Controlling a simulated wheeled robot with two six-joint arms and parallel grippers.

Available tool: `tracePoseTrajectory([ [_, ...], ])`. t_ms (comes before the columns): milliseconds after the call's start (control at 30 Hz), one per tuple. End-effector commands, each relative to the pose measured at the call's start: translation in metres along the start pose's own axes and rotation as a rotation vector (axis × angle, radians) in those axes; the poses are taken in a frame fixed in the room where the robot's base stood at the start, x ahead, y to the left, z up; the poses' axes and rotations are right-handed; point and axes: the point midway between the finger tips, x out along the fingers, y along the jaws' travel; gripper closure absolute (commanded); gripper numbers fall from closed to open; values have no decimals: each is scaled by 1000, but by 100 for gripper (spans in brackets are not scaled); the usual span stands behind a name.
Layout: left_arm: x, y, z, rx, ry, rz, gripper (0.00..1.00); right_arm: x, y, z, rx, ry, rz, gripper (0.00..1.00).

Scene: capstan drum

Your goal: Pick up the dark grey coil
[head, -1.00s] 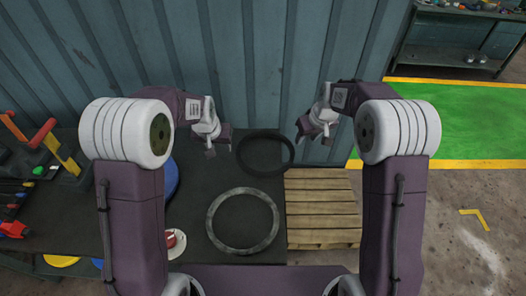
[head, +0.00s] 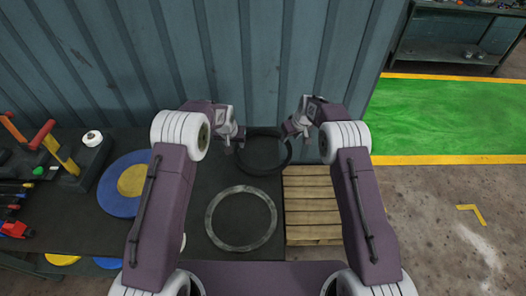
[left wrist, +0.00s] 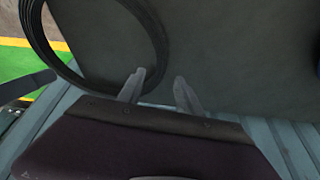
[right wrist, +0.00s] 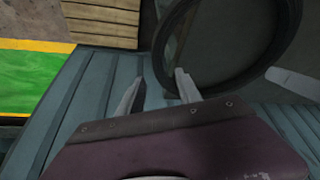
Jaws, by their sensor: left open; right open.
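The dark grey coil (head: 262,171) lies flat near the far end of the dark table, close to the corrugated wall. My left gripper (head: 240,136) is open at its left far side. In the left wrist view the coil (left wrist: 48,55) passes by the open fingertips (left wrist: 160,77). My right gripper (head: 293,127) is open at its right far side. In the right wrist view the coil's rim (right wrist: 283,40) curves down close to the open fingertips (right wrist: 160,77). I cannot tell whether either finger pair straddles the rim.
A lighter grey ring (head: 241,246) lies on the table nearer me. A wooden pallet (head: 312,205) is to the right. A blue disc with a yellow centre (head: 117,200), a white roll (head: 92,138) and tools are on the left. The corrugated wall (head: 265,60) stands close behind.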

Motion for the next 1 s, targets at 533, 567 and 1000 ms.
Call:
tracePoseTrajectory([
  [533,44,0,0,0,0,0,58,44,0,0,1,0,0,58],
  [567,44,0,0,0,0,0,58,44,0,0,1,0,0,58],
  [1000,44,0,0,0,0,0,100,44,0,0,1,1,0,100],
])
